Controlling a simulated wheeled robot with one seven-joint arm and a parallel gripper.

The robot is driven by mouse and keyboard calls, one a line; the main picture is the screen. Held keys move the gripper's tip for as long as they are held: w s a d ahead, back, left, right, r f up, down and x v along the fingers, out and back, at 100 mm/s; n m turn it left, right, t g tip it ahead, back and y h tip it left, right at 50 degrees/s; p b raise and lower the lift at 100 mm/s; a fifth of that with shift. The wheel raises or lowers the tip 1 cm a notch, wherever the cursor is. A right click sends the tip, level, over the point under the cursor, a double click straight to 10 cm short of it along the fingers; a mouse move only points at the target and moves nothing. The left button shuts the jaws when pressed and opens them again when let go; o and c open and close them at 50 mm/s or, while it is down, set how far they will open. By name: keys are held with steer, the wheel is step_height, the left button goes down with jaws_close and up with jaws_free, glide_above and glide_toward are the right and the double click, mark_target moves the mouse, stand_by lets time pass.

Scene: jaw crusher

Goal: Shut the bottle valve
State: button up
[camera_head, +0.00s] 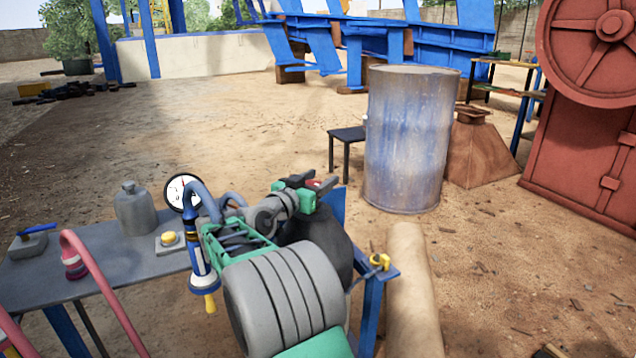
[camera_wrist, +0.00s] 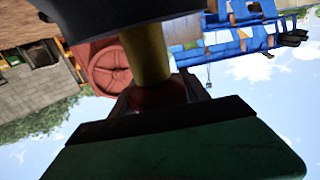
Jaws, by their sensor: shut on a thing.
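A dark, rounded bottle (camera_head: 325,240) stands at the right end of the blue-legged table, partly hidden behind my arm. The wrist view shows its dark body (camera_wrist: 95,15) at the top of the upside-down picture, with a brass-coloured neck (camera_wrist: 148,55). A red valve knob (camera_wrist: 158,97) sits at the end of that neck. A little red of the knob also shows in the head view (camera_head: 315,183). My gripper (camera_head: 305,187) is over the bottle's top, its fingers shut on the red knob. The fingers hide much of the knob, and I cannot tell how far it is turned.
On the grey table (camera_head: 110,265) are a grey jug-like container (camera_head: 134,210), a round dial gauge (camera_head: 182,192), a yellow button box (camera_head: 170,240) and a blue-handled item (camera_head: 32,240). A pink curved pipe (camera_head: 98,275) crosses the front left. A worn drum (camera_head: 408,140) stands beyond the table.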

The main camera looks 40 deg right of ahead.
stand_by(0.4)
steer(key=o, duration=1.4)
steer(key=shift+d, duration=0.1)
steer(key=shift+c, duration=0.2)
steer(key=p+v, duration=0.2)
steer(key=v, duration=0.5)
steer(key=shift+a, duration=0.4)
